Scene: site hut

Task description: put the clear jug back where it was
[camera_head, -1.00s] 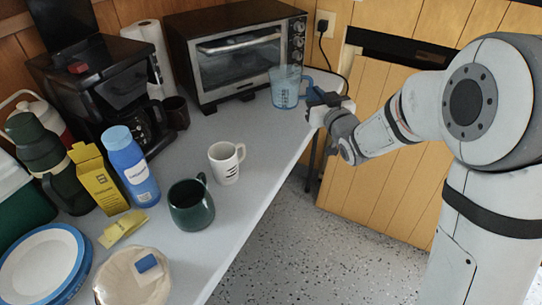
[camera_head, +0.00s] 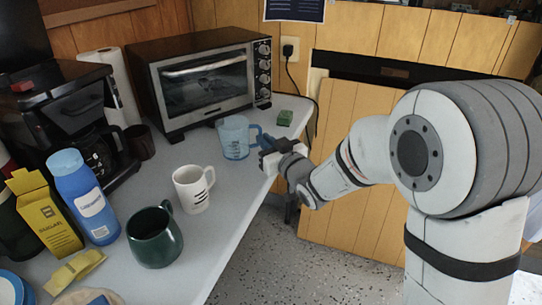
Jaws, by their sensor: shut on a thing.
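The clear jug (camera_head: 235,138) is a bluish see-through measuring jug with markings. It is upright at the counter, in front of the toaster oven's right part. Its handle points right, toward my gripper (camera_head: 268,150). My gripper is at the counter's right edge and is shut on the jug's handle; the fingertips are small and partly hidden. I cannot tell whether the jug's base touches the counter.
A toaster oven (camera_head: 205,82) stands behind the jug. A small green block (camera_head: 284,118) lies on the counter to the right. A white mug (camera_head: 193,188) and a dark green mug (camera_head: 154,237) stand nearer, left of the jug. A blue bottle (camera_head: 84,197) stands farther left.

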